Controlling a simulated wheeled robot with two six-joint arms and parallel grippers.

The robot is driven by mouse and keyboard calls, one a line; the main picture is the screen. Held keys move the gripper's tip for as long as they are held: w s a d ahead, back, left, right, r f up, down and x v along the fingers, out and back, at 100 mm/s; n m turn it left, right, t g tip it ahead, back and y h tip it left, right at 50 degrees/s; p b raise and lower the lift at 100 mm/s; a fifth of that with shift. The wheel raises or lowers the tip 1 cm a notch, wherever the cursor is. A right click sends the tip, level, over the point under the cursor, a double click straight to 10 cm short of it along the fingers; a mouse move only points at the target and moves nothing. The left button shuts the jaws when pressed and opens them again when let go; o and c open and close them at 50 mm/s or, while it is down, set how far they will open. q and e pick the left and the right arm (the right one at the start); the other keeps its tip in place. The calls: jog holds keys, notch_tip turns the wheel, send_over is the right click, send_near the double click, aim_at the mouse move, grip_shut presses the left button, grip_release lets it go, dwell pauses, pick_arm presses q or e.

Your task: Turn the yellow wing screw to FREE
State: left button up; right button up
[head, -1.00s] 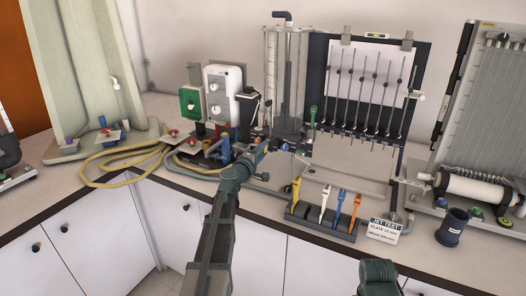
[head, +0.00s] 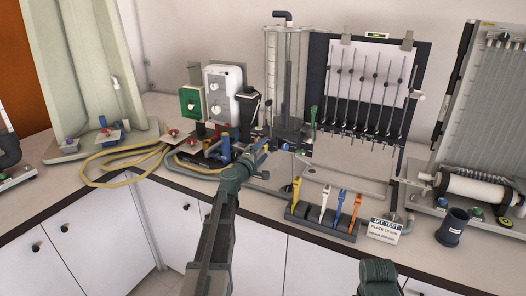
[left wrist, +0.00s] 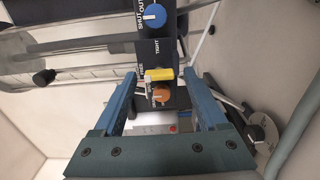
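In the left wrist view the yellow wing screw (left wrist: 159,74) sits on a dark panel. Its wing lies crosswise, with the word TIGHT above it and FREE at its left. My left gripper (left wrist: 160,80) is open, with one blue finger on each side of the screw and visible gaps between. I cannot tell how far the fingertips are from the panel. In the head view my left gripper (head: 258,153) is at the back of the bench, left of the manometer board (head: 365,90). The screw is too small to make out there.
An orange knob (left wrist: 161,95) is just below the screw, and a blue knob (left wrist: 152,16) is above it. A rack with coloured levers (head: 322,222), a sign (head: 384,230) and a dark cup (head: 453,227) stand on the bench. A yellow hose (head: 105,180) lies at left.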

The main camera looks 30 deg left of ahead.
pick_arm(q)
jog(key=s, duration=1.3)
jog(key=shift+s+a, duration=0.15)
jog(key=shift+s, duration=0.25)
